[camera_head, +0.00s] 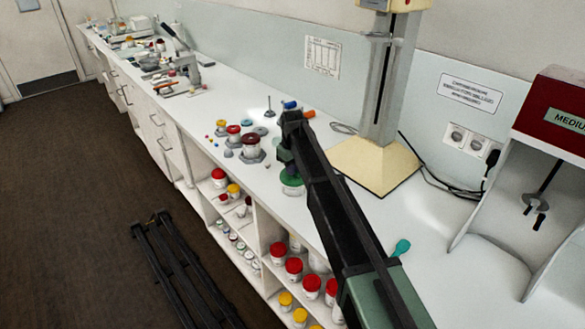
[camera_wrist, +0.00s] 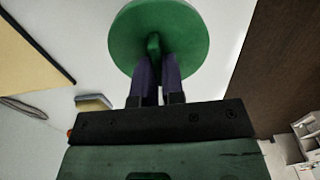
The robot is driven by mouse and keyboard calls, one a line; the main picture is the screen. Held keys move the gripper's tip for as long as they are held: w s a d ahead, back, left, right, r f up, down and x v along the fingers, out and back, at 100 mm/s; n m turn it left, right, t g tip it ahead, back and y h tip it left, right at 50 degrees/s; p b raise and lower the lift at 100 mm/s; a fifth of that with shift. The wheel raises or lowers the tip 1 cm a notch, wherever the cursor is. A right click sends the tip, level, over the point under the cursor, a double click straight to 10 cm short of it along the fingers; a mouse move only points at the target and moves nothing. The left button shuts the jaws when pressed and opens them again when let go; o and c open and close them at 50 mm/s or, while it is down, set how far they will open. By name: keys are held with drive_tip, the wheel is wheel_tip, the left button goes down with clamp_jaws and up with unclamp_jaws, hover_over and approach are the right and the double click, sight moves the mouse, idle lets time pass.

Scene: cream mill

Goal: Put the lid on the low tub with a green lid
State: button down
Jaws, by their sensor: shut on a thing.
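A round green lid (camera_wrist: 185,35) with a raised grip shows in the wrist view. The fingers of my gripper (camera_wrist: 158,72) are shut on that grip. In the head view my gripper (camera_head: 287,158) is low over the bench, with the green lid (camera_head: 292,180) just under it. A pale low tub (camera_head: 292,190) shows partly beneath the lid, and my arm covers part of this spot. I cannot tell whether the lid touches the tub's rim. In the wrist view the lid hides whatever is below it.
Red-lidded jars (camera_head: 251,145) and small weights stand left of my gripper on the white bench (camera_head: 330,215). A cream stand base (camera_head: 375,166) is close on the right. A teal scoop (camera_head: 401,247) lies nearer. Shelves of jars (camera_head: 294,265) are below the bench edge.

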drive_tip(key=shift+f, duration=0.15)
drive_tip(key=c, duration=0.7)
unclamp_jaws()
wheel_tip(320, 180, up, 7)
drive_tip(key=p, duration=0.7)
